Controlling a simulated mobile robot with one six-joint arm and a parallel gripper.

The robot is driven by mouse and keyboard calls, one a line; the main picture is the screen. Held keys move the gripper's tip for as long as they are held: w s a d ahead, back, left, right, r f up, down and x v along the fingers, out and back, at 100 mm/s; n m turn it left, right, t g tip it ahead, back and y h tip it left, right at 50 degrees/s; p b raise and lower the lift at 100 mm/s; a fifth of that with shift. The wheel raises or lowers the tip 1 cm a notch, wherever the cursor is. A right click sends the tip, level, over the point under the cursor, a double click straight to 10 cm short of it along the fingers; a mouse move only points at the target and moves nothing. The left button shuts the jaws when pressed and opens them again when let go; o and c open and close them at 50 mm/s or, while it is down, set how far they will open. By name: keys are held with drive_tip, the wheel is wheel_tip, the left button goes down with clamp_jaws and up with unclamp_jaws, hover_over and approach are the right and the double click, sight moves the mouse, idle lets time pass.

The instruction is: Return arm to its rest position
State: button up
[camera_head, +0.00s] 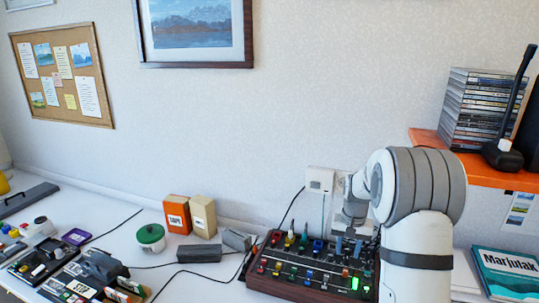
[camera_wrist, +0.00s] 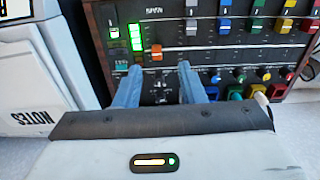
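My gripper (camera_wrist: 157,76) has two blue fingers that stand apart with nothing between them. It points down at the face of a mixer panel (camera_wrist: 120,15) with wooden sides. An orange slider knob (camera_wrist: 156,53) lies just beyond the fingertips, apart from them. In the camera_head view my gripper (camera_head: 348,246) is over the right part of the mixer panel (camera_head: 290,283), and my arm hides some of it. Whether the fingertips touch the panel cannot be told.
A wall socket (camera_head: 320,180) with a cable is behind the panel. An orange shelf (camera_head: 480,170) with stacked discs (camera_head: 480,108) is at right. A Marjulak book (camera_head: 508,270) lies below it. Boxes (camera_head: 177,214) and a green-labelled tub (camera_head: 150,237) stand left.

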drive_tip(key=s+a+r+n, duration=0.1)
drive_tip(key=s+a+r, duration=0.4)
drive_tip(key=s+r, duration=0.2)
drive_tip(key=s+a+r+n+t, duration=0.1)
drive_tip(key=s+a+r, duration=0.1)
drive_tip(key=s, duration=0.9)
drive_tip(key=s+a+r+n+t, duration=0.1)
drive_tip(key=s+a, duration=0.4)
drive_tip(key=s, duration=0.6)
drive_tip(key=shift+r+n, duration=0.35)
drive_tip(key=shift+n, duration=0.25)
drive_tip(key=shift+s, duration=0.1)
